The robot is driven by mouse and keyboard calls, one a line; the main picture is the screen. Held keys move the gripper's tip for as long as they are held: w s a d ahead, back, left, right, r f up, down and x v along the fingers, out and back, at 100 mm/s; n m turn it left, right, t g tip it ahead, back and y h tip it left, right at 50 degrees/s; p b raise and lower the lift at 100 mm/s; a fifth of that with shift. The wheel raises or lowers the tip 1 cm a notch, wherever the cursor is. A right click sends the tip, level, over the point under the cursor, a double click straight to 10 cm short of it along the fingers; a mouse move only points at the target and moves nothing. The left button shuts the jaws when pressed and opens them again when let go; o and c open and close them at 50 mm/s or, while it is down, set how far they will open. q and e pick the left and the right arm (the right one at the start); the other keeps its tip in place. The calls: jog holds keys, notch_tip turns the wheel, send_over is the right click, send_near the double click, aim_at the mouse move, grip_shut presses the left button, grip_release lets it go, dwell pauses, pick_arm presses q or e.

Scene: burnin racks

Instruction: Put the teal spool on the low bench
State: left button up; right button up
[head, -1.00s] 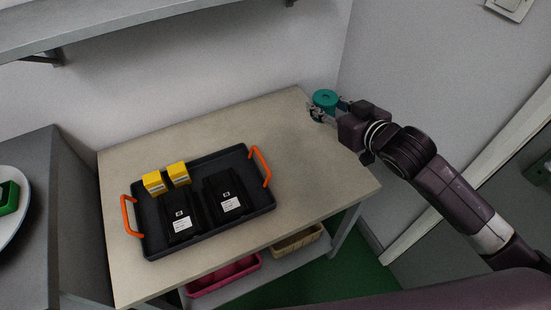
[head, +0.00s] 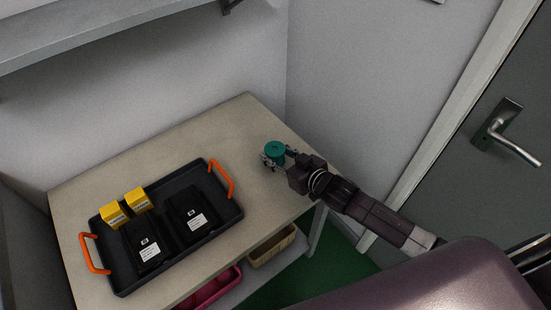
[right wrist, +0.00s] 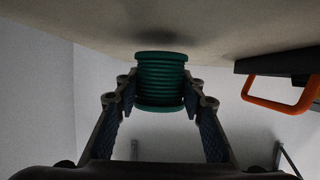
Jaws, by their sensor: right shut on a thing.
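The teal spool (head: 275,149) is held in my right gripper (head: 272,160) at the right end of the bench (head: 245,115). In the right wrist view the ribbed spool (right wrist: 160,84) sits between both fingers (right wrist: 160,97), which are shut on it. The bench top (right wrist: 215,22) shows close to the spool's end there, with a dark shadow beside it. I cannot tell whether the spool touches the top. My left gripper is not in view.
A black tray (head: 118,278) with orange handles stands on the bench's left part, holding two black devices and two yellow boxes. Tan (head: 272,250) and pink (head: 212,292) bins sit on the shelf below. A wall stands behind; a grey door (head: 480,190) is at right.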

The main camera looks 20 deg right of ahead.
jog(key=shift+f, duration=0.95)
jog(key=shift+f, duration=0.15)
jog(key=o, duration=1.3)
jog(key=shift+r, duration=0.2)
jog(key=shift+s+d, duration=0.1)
jog(key=shift+s, duration=0.2)
jog(key=v, duration=1.1)
jog(key=shift+s+d+r, duration=0.1)
jog(key=shift+s, duration=0.05)
